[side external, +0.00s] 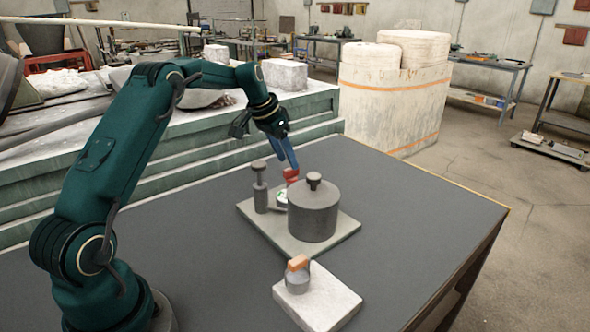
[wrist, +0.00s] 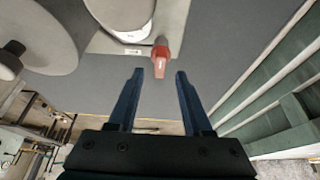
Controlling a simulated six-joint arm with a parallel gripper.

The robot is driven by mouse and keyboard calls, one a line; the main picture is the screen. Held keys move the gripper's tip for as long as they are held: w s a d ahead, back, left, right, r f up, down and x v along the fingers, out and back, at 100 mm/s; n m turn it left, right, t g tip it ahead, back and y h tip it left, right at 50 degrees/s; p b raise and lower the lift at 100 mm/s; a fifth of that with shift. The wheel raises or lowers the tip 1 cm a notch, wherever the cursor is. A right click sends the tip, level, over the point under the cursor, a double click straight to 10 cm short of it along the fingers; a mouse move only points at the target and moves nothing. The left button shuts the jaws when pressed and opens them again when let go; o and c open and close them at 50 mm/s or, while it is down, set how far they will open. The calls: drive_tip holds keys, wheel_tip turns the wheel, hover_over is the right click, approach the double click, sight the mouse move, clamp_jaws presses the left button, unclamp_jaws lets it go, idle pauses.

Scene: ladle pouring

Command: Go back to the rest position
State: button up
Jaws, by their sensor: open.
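My gripper (side external: 292,163) hangs over the grey table with its blue fingers pointing down. In the wrist view my gripper (wrist: 160,72) is open, its two fingers spread with nothing gripped. A red handle (side external: 291,174) shows just below the fingertips in the side view. In the wrist view the red handle (wrist: 161,54) lies in line with the gap between the tips; whether it reaches between them is unclear. It adjoins a small whitish round vessel (wrist: 133,34), partly cut off by the frame and partly hidden in the side view behind the large pot.
A large grey lidded pot (side external: 314,213) and a slim grey knobbed post (side external: 260,190) stand on a pale board (side external: 334,237). Nearer, a white block (side external: 325,302) bears a small grey cup (side external: 297,281) with an orange handle (side external: 298,263). The table's right side is clear.

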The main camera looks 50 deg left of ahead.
drive_tip(key=shift+v, duration=1.05)
